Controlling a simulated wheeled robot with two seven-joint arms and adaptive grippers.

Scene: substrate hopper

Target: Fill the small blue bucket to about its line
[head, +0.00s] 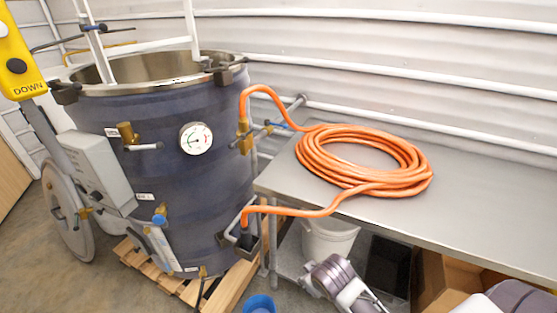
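The small blue bucket (259,305) stands on the floor at the bottom edge, just right of the pallet. Only its upper part shows, and I cannot make out its line or how full it is. The large dark blue vessel (165,175) with an open steel top stands on the pallet at the left. My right gripper (312,280) is low, to the right of the blue bucket and apart from it, in front of the table's lower shelf. Its fingers are too small and turned away to read. My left gripper is not in view.
A steel table (480,190) carries a coiled orange hose (365,183), whose ends run to the vessel. A white bucket (330,240) and cardboard boxes (445,283) are under the table. The wooden pallet (232,290) juts out left of the blue bucket. A yellow pendant (18,65) hangs upper left.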

